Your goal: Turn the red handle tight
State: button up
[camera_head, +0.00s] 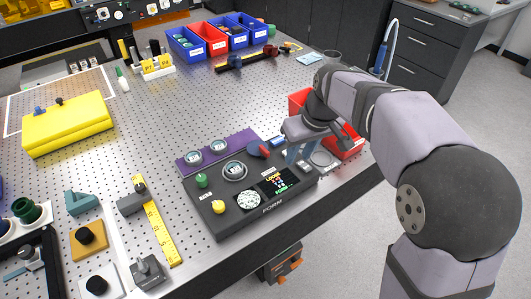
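The dark instrument marked FORM (222,221) sits near the table's front edge. It has a round white dial, a green knob, a yellow knob and a small lit screen. A red handle (258,149) shows at its back edge, to the right of the round clear-topped parts on a purple plate (187,167). My gripper (302,156) is right of the red handle, above the right end of the instrument, and appears apart from the handle. Its fingers are small and partly hidden by my wrist, so I cannot tell whether they are open or shut.
A red bin (352,152) stands behind my wrist, partly hidden. A yellow case (66,124) lies at the left, and a yellow ruler strip (161,236) lies left of the instrument. Blue and red bins (212,40) stand at the back. The perforated tabletop (190,110) behind the instrument is mostly clear.

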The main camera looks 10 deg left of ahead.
aim_at(264, 148)
jog(key=w+a+r+n+y+b, duration=0.15)
jog(key=w+a, duration=0.25)
jog(key=a, duration=0.4)
jog(key=shift+n+t, duration=0.3)
jog(key=shift+n, duration=0.15)
jog(key=shift+p+x, duration=0.8)
jog(key=shift+x, duration=2.35)
jog(key=shift+s+d, duration=0.1)
jog(key=shift+d, duration=0.05)
grip_shut()
